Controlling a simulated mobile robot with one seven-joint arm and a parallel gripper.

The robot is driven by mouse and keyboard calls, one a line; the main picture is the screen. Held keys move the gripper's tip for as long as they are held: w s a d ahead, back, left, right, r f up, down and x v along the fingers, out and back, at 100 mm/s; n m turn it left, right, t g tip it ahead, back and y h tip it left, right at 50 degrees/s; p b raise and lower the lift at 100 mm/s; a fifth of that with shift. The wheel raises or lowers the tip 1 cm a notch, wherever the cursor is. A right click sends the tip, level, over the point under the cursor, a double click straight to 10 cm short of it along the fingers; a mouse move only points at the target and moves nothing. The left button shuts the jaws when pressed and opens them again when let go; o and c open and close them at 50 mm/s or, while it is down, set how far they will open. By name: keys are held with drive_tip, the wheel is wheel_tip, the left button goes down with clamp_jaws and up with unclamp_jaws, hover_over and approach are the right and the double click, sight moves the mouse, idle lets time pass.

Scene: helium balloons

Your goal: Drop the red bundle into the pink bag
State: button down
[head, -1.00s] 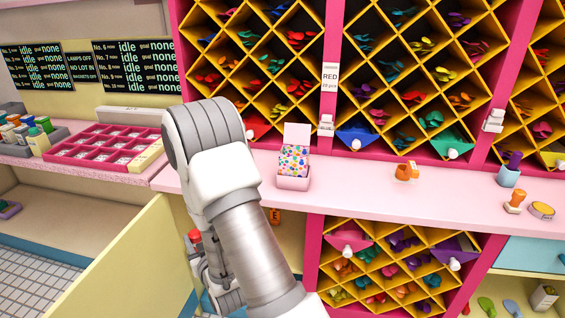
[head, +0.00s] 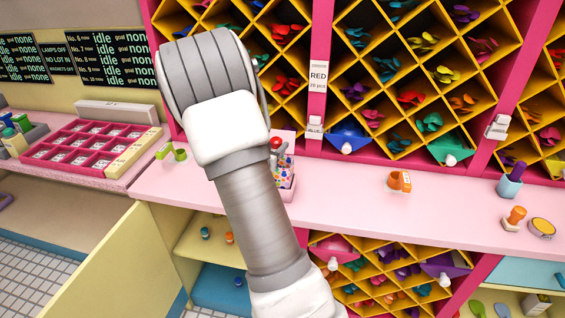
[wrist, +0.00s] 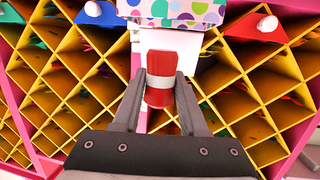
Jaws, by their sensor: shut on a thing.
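The red bundle (wrist: 160,88), a short red roll with a white band, is between the two fingers of my gripper (wrist: 160,95) in the wrist view. Its red end (head: 276,143) shows beside my arm in the head view; my arm hides much of the gripper. Right by it on the counter is a small polka-dot container (head: 290,170) with a pink base, partly hidden; its dotted face (wrist: 180,10) and white flap show beyond the bundle in the wrist view. A pink triangular pouch (head: 335,247) with a white knob is on the lower rack. I cannot tell which is the pink bag.
The pink counter (head: 350,195) has clear room right of the container, up to an orange holder (head: 399,181). A green clip (head: 171,152) lies left. Yellow diamond racks stand behind, with a blue pouch (head: 348,138) jutting out. A yellow door (head: 105,265) stands open below.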

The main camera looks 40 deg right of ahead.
sight(288, 152)
drive_tip(key=shift+m+g+h, duration=0.3)
drive_tip(key=f+b, duration=0.1)
drive_tip(key=d+f+b, duration=0.1)
drive_tip(key=f, duration=0.1)
drive_tip(key=d+f+b, duration=0.1)
drive_tip(key=f+b, duration=0.1)
drive_tip(key=shift+s, duration=0.1)
drive_tip(key=shift+r, duration=0.1)
drive_tip(key=shift+c, duration=1.8)
unclamp_jaws()
drive_tip(key=v, duration=1.7)
